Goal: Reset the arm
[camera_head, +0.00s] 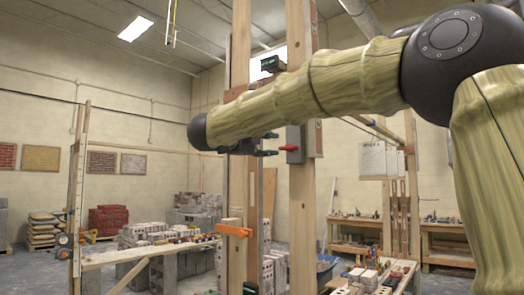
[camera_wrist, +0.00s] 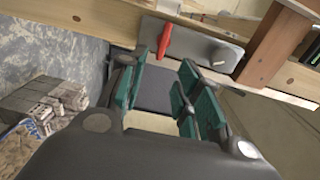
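My gripper (camera_head: 268,144) is raised at the wooden posts, in front of a grey switch box (camera_head: 295,143) with a red lever (camera_head: 289,147). Its two dark fingers are apart, one above the other in the head view. In the wrist view my gripper (camera_wrist: 163,72) has green-padded fingers spread wide, with only a dark grey surface between them. The grey box (camera_wrist: 192,44) and red lever (camera_wrist: 165,39) lie just beyond the fingertips there, on a wooden beam. The lever is outside the fingers; I see no grip on it. My arm reaches in from the right.
Tall wooden posts (camera_head: 302,210) stand close to my gripper. An orange clamp (camera_head: 233,229) is on a lower post. A plank bench (camera_head: 130,257) on grey blocks is at left. Brick stacks and a workbench (camera_head: 447,228) stand further back. Open floor shows at far left.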

